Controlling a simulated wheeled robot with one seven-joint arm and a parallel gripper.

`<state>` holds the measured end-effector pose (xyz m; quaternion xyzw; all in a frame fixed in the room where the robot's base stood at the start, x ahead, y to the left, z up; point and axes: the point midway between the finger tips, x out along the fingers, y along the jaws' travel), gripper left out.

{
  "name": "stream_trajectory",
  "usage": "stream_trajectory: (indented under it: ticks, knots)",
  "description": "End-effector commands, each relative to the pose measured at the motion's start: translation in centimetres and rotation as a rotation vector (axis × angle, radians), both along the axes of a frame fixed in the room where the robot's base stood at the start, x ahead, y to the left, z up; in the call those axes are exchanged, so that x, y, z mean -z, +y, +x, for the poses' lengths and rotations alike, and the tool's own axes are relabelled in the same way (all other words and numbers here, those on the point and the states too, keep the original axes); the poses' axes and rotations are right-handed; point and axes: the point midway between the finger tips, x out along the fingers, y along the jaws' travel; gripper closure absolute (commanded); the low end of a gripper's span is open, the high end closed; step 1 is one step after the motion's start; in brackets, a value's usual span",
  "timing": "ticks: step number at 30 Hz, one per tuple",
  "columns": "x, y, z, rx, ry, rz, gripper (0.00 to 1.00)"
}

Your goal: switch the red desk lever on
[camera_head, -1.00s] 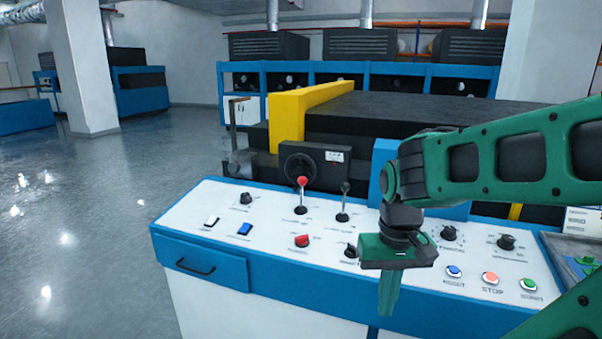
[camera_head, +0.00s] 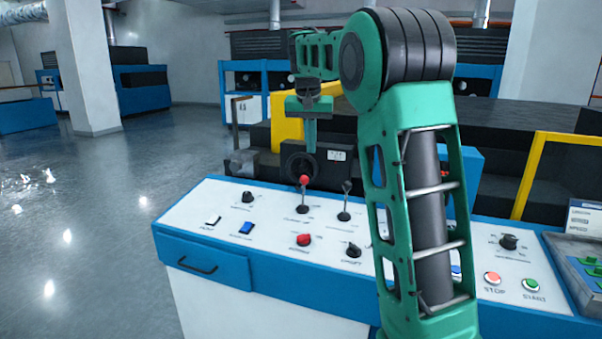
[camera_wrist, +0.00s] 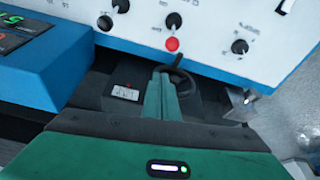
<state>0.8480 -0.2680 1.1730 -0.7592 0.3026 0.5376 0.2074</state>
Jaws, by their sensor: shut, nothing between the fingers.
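The red-knobbed desk lever (camera_head: 304,181) stands roughly upright on the white panel of the blue desk, left of a black-knobbed lever (camera_head: 346,187). In the wrist view its red knob (camera_wrist: 172,44) shows just past my fingertips. My gripper (camera_head: 311,147) is shut and empty, pointing down. In the head view it appears above the red knob, seemingly on the machine side. In the wrist view my shut fingers (camera_wrist: 160,73) point toward the knob, with a small gap to it in the picture. I see no clear contact.
A black machine with a handwheel (camera_head: 299,165) stands behind the desk. My arm hides part of the panel's right side. Open floor lies left.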

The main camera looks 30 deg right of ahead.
Motion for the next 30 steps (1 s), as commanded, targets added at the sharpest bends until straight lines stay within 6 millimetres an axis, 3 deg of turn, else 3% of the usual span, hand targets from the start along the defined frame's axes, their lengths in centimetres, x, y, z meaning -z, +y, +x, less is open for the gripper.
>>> stream_trajectory:
  ticks: [1,5,17,23,30]
  knots:
    - [-0.2,0.1,1.0,0.001,-0.008,-0.006,1.0]
    - [-0.6,0.3,2.2,0.004,-0.019,-0.012,1.0]
    - [-0.4,0.3,2.3,0.004,-0.019,-0.012,1.0]
    - [1.7,-0.2,2.8,0.006,-0.016,-0.011,1.0]
    - [5.9,-1.3,3.9,0.005,-0.016,-0.011,1.0]
